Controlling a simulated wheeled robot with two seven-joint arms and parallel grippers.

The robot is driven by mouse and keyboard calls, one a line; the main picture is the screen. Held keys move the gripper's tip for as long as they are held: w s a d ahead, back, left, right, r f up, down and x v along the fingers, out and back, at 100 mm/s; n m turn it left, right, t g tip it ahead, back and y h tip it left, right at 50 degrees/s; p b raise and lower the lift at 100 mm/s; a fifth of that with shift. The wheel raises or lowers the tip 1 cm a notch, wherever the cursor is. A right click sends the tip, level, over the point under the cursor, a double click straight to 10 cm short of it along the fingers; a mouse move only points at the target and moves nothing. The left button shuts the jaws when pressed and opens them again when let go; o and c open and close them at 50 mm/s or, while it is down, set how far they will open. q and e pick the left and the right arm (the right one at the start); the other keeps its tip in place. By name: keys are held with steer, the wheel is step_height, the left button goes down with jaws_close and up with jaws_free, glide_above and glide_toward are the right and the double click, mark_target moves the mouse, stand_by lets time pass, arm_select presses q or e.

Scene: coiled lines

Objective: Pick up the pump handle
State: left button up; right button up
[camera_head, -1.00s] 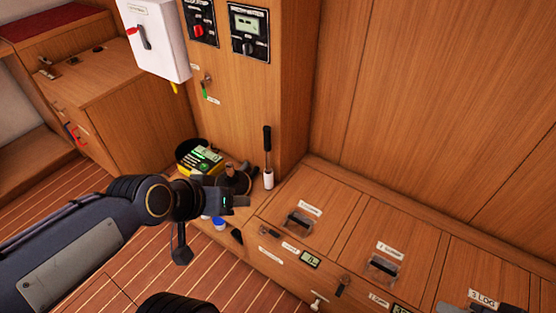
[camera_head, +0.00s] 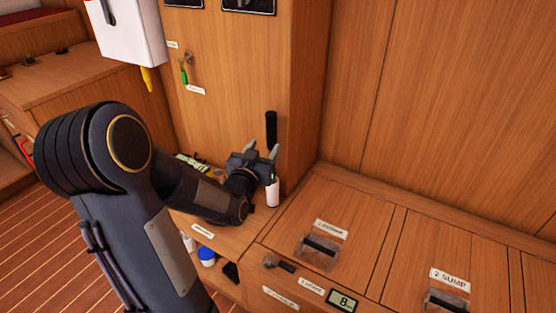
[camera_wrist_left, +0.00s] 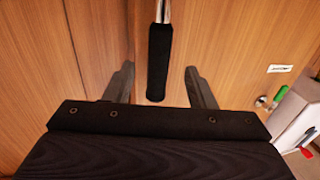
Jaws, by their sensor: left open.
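The pump handle (camera_head: 271,130) stands upright by the wooden corner post, with a black grip on top and a white lower part (camera_head: 272,193) showing below my gripper. My left gripper (camera_head: 256,154) is open in front of its middle, hiding part of the shaft. In the left wrist view the black grip (camera_wrist_left: 159,55) and a bit of metal shaft appear between the two spread fingers (camera_wrist_left: 159,80), with a gap on both sides. I cannot tell how deep the handle sits between them. My right gripper is not in view.
Right of the handle is a wooden bench top with a clear-handled hatch (camera_head: 320,250) and a second one (camera_head: 446,301). A white box (camera_head: 130,30) hangs at upper left. A key with a green tag (camera_head: 184,75) hangs on the post. A blue-capped container (camera_head: 207,256) sits below.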

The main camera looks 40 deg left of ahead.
mark_target(270, 138)
arm_select(q)
steer(key=b+x, duration=0.1)
steer(key=x, duration=0.5)
steer(key=shift+w+a+r, duration=0.1)
steer(key=shift+w, duration=0.2)
jaws_close()
